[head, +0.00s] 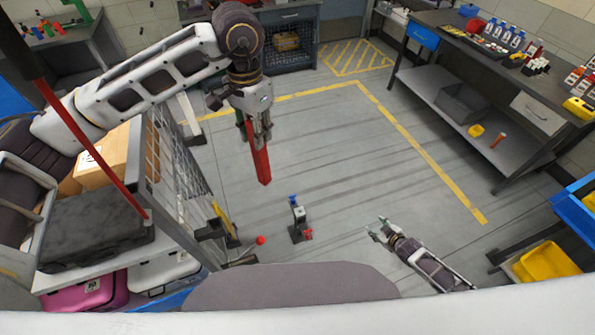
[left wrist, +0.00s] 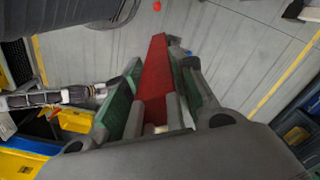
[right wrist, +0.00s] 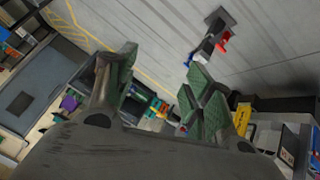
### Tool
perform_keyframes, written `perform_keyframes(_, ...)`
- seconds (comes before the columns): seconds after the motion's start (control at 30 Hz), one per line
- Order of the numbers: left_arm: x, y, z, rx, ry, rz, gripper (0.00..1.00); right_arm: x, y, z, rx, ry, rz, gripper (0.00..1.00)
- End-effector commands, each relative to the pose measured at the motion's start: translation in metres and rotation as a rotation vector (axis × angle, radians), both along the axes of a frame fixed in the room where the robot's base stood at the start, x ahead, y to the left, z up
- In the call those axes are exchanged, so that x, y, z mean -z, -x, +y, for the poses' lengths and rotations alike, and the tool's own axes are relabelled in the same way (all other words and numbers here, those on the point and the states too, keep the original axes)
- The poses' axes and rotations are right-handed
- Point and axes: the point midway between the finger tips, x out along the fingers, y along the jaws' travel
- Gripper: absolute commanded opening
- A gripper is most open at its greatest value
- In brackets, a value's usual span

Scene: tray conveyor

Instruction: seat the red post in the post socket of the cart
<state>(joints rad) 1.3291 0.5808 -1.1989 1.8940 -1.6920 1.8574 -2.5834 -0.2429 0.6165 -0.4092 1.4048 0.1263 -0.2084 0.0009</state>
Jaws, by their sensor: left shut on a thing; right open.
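The red post (head: 261,163) hangs from my left gripper (head: 258,135), slightly tilted, its lower end free above the floor. In the left wrist view the red post (left wrist: 154,80) sits between the green pads of my left gripper (left wrist: 158,100), which is shut on it. The cart (head: 178,175) stands at the left, with a mesh side and loaded shelves. The post is right of the cart, apart from it. I cannot clearly make out the post socket. My right gripper (head: 378,231) is open and empty over the floor, right of the post; its fingers (right wrist: 160,72) are spread.
A small dark stand (head: 300,222) with blue and red parts shows below the post. A red knob (head: 260,240) is near the cart's corner. A long thin red pole (head: 95,152) crosses the cart. A workbench (head: 480,60) stands at the right.

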Motion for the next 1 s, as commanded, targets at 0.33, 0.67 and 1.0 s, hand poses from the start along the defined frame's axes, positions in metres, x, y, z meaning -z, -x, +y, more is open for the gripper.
perform_keyframes(0.33, -0.001, 0.0, 0.0, 0.0, 0.001, -0.001, 0.0, -0.077, -0.032, 0.065, -0.102, -0.094, -0.114, 0.52)
perform_keyframes(0.67, -0.001, 0.0, 0.0, 0.0, 0.001, -0.001, 0.0, -0.152, -0.042, 0.131, -0.198, -0.202, -0.207, 0.52)
perform_keyframes(1.0, -0.001, 0.0, 0.0, 0.0, 0.001, -0.001, 0.0, -0.235, -0.033, 0.201, -0.292, -0.336, -0.29, 0.52)
